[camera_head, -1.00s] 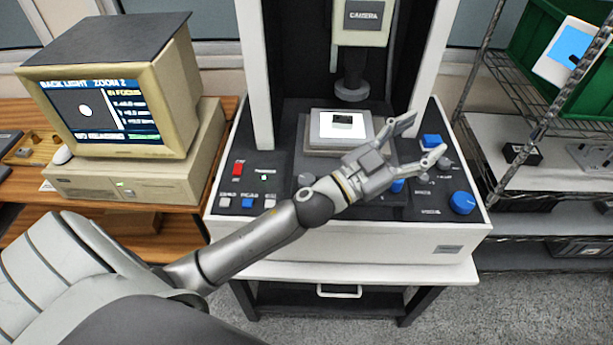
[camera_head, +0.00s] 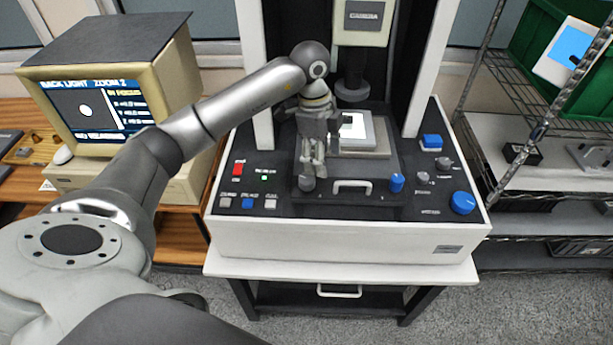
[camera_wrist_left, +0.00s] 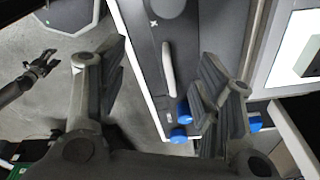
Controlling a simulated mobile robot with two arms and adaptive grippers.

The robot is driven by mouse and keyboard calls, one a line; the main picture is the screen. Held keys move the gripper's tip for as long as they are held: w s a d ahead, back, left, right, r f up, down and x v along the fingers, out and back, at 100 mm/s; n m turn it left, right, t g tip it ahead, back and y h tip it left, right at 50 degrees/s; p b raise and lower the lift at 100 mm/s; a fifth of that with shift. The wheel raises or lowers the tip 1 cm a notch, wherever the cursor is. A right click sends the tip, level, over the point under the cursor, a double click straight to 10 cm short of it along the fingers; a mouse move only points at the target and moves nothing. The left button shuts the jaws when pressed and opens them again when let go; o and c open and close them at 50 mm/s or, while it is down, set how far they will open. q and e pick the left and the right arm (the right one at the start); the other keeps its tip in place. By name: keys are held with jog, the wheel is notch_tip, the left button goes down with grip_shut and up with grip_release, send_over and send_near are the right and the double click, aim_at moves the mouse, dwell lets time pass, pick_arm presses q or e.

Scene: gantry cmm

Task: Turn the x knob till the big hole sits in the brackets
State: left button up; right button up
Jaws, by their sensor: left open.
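The monitor (camera_head: 98,98) shows a white round spot (camera_head: 85,110) on a dark picture, with small readouts beside it; brackets are too small to make out. On the machine's front panel are a grey round knob (camera_head: 306,184), a blue knob (camera_head: 397,183) and a large blue knob (camera_head: 462,203); I cannot read which is x. My left gripper (camera_head: 313,165) is open and points down just above the grey knob, with no clear contact. In the left wrist view its fingers (camera_wrist_left: 155,85) are apart with nothing held. My right gripper (camera_wrist_left: 47,60) shows there, seemingly open and empty.
The stage (camera_head: 378,152) with its lit white plate (camera_head: 365,125) lies behind my left gripper, partly hidden. The camera head (camera_head: 352,85) hangs above. A white handle (camera_head: 352,185) stands between the grey and blue knobs. A wire rack (camera_head: 550,120) is at right.

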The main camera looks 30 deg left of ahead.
aim_at(307, 178)
pick_arm(q)
jog(key=a+n+y, duration=0.2)
jog(key=a, duration=0.2)
jog(key=shift+m, duration=0.3)
jog(key=f+p, duration=0.1)
jog(key=f, duration=0.1)
jog(key=f+p, duration=0.1)
jog(key=f, duration=0.2)
jog(key=f+p, duration=0.1)
jog(key=f, duration=0.2)
jog(key=shift+s+f, duration=0.25)
jog(key=shift+s, duration=0.05)
jog(key=shift+d+f, duration=0.1)
jog(key=shift+f, duration=0.45)
jog(key=c, duration=1)
